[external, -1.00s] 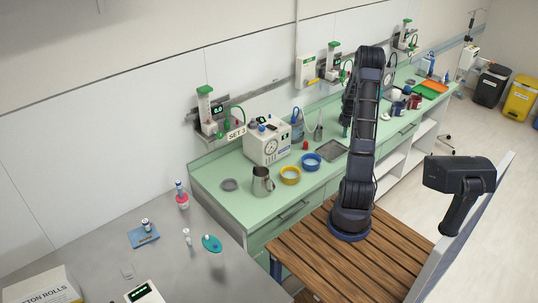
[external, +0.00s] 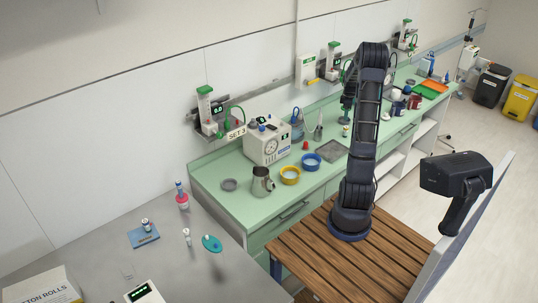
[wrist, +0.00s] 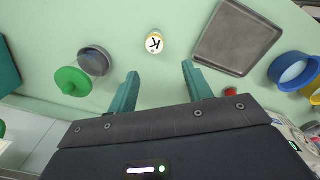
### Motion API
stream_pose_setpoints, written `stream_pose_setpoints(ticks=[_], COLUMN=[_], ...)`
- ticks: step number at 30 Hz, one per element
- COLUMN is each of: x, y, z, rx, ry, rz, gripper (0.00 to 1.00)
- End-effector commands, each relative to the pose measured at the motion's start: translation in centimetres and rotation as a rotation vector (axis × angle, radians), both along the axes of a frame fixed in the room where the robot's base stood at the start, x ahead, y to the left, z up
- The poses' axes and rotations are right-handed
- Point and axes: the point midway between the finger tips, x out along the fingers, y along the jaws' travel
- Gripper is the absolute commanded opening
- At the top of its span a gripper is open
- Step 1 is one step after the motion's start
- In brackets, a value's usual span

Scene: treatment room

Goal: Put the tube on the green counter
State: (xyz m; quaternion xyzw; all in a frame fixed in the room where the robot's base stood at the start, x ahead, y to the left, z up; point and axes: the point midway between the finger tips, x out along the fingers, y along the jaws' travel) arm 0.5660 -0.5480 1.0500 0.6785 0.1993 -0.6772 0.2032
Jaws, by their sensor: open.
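The tube (wrist: 154,43) shows end-on in the wrist view as a small white round top marked K with a yellow edge. It stands on the green counter (wrist: 160,85) just beyond my fingertips, with nothing gripping it. In the external view the tube (external: 345,131) is a small upright thing on the counter (external: 238,204), beyond the tray. My gripper (wrist: 158,76) is open and empty, its two teal fingers apart. In the external view my gripper (external: 346,106) hangs above the tube, partly hidden by my arm.
A grey square tray (wrist: 238,38) lies right of the tube, with a blue ring-shaped bowl (wrist: 293,68) farther right. A green-topped item (wrist: 73,82) and a grey round container (wrist: 95,60) are to the left. A small red thing (wrist: 230,92) is near my right finger.

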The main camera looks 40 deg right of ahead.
Motion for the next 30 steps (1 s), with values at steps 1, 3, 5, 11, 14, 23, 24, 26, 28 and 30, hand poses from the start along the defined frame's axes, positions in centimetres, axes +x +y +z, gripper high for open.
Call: stream_pose_setpoints(ticks=[1,3,5,11,14,23,24,26,28,30], x=[0.5,1.0,1.4,1.7,1.3,-1.8,-2.4,-3.4,-4.6,-6.0], y=[1.2,3.4,5.6,13.5,17.3,28.1,29.4,31.3,33.4,35.4], z=[1.0,2.6,4.1,8.8,10.8,15.4,15.9,16.5,17.0,17.5], rx=[-0.009,-0.02,-0.03,-0.057,-0.064,-0.065,-0.063,-0.058,-0.049,-0.039], ry=[-0.007,-0.018,-0.029,-0.074,-0.099,-0.185,-0.197,-0.214,-0.234,-0.255], rz=[-0.004,-0.02,-0.04,-0.115,-0.152,-0.264,-0.279,-0.301,-0.327,-0.353], gripper=[0.5,0.5,0.5,0.5,0.5,0.5,0.5,0.5,0.5,0.5])
